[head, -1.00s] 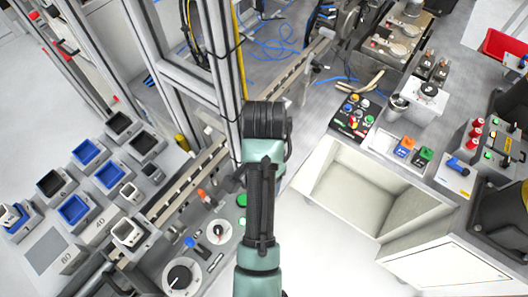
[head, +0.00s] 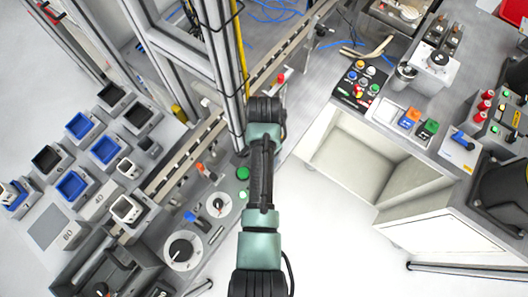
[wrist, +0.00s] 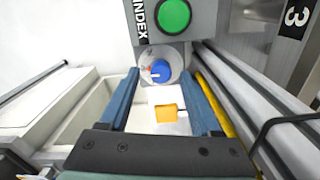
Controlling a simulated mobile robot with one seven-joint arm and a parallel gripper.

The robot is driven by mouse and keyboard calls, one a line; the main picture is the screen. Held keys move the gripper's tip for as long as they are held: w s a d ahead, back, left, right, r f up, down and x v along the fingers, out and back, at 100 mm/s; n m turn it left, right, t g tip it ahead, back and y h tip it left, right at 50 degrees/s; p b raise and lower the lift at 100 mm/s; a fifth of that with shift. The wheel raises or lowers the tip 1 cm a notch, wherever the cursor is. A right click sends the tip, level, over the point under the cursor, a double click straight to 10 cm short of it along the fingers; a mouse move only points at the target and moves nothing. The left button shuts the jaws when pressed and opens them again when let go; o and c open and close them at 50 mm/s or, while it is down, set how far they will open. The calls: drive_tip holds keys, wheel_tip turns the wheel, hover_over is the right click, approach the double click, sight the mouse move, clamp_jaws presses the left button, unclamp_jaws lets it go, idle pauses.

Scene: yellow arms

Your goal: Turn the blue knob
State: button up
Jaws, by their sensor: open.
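In the wrist view the blue knob (wrist: 161,70) has a pale pointer mark and sits on a round silver dial. The dial is on a grey panel (wrist: 201,17), just below a green button (wrist: 174,15) and the word INDEX. My gripper (wrist: 161,77) is open. Its two blue-grey fingers point at the dial, one on each side of the knob in the picture. I cannot tell how far the tips are from it, and I see no contact. In the head view my arm hides the gripper, and I cannot pick out this knob with certainty.
An orange block-like piece (wrist: 166,113) shows between the fingers. A metal rail and yellow strip run on the right in the wrist view. In the head view, an aluminium post (head: 222,75) stands beside my arm, and a white open cabinet (head: 375,165) is to the right.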

drive_tip(key=shift+f, duration=0.55)
clamp_jaws()
